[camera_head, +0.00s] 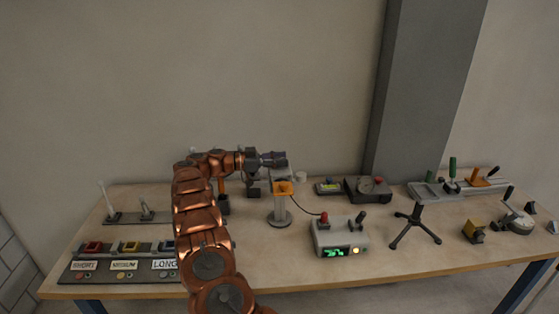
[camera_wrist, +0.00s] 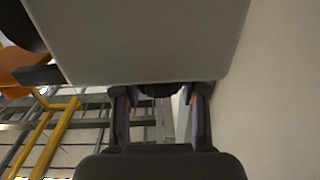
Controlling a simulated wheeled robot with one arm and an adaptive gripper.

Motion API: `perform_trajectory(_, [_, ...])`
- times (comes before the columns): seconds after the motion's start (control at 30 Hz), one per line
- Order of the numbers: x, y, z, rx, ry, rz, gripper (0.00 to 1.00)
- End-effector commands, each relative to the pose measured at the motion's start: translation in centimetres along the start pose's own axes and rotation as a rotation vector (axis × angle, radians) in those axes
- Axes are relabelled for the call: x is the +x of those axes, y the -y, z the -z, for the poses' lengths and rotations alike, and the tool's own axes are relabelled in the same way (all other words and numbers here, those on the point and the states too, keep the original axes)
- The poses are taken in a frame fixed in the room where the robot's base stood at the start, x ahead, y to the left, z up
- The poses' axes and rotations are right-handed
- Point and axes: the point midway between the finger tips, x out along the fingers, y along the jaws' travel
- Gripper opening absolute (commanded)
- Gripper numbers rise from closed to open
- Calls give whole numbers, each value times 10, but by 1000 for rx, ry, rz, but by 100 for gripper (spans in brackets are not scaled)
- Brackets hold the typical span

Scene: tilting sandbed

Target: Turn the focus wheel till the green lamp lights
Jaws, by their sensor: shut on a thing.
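A grey instrument head (camera_head: 282,173) with an orange part (camera_head: 283,188) stands on a post and round base in the middle of the bench. My gripper (camera_head: 272,160) is at its top, coming from the left. In the wrist view, my gripper (camera_wrist: 159,100) has a finger on each side of a dark ribbed wheel (camera_wrist: 158,91), which sticks out from the big grey housing (camera_wrist: 145,35). The fingers are shut on this wheel, mostly hidden by the housing.
A cable runs from the instrument to the control box. A black tripod stand (camera_head: 415,226) stands to the right. A labelled button panel (camera_head: 123,264) is at front left. A dial device (camera_head: 367,189) stands behind.

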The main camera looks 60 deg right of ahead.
Motion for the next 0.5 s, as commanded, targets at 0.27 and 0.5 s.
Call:
perform_trajectory(0.27, [0,0,1,1,-2,-1,7])
perform_trajectory(0.5, [0,0,1,1,-2,0,63])
